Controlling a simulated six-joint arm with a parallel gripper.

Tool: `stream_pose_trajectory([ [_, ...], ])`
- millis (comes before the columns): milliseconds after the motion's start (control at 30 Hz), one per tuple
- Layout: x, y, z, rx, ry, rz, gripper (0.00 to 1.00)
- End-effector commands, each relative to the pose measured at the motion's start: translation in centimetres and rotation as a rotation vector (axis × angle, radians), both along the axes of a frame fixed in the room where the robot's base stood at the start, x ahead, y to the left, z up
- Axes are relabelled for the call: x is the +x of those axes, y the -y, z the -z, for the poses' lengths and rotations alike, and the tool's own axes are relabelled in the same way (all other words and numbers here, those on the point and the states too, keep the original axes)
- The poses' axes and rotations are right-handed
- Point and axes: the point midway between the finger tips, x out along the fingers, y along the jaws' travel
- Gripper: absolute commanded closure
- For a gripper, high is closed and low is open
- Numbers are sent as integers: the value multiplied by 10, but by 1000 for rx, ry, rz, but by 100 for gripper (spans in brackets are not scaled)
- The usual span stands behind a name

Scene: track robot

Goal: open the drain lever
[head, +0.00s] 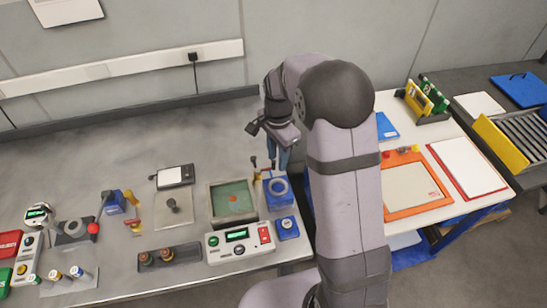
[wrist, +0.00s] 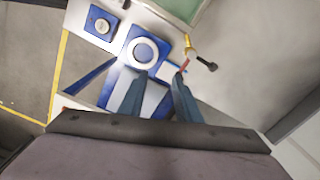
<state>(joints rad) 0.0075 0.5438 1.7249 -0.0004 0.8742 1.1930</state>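A small brass valve (wrist: 188,44) with a dark-tipped lever (wrist: 207,64) shows in the wrist view, close to the tank's corner. In the head view the lever's dark end (head: 254,162) stands up at the back right of the tank (head: 211,213), which holds green liquid. My gripper (wrist: 160,76) points down with its two blue-grey fingers apart and nothing seen between them. The lever lies just beyond the right fingertip in the wrist view, apart from it as far as I can tell. In the head view my gripper (head: 284,158) is right of the lever, partly hidden by my arm.
A blue block with a white ring (head: 278,187) and a smaller blue box (head: 287,228) stand right of the tank. A control box with a green display (head: 238,240) is in front. A white table (head: 450,131) with an orange frame stands right. Bench behind the tank is clear.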

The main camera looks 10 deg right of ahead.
Motion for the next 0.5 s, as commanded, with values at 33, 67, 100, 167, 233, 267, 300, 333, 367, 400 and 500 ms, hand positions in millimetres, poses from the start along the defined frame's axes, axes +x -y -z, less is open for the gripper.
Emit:
stream_pose_trajectory([
  [33,13,0,3,0,-3,79,69],
  [67,20,1,5,-1,-4,125,69],
  [100,27,1,7,0,-3,179,69],
  [167,37,1,10,0,-1,248,69],
  [233,44,1,14,-1,-1,306,69],
  [267,47,1,15,-1,-1,325,69],
  [300,49,1,16,0,-1,344,69],
  [333,50,1,16,-1,0,356,69],
  [367,51,2,17,-1,0,364,69],
  [400,52,1,17,-1,0,370,69],
  [500,52,2,18,-1,0,374,69],
])
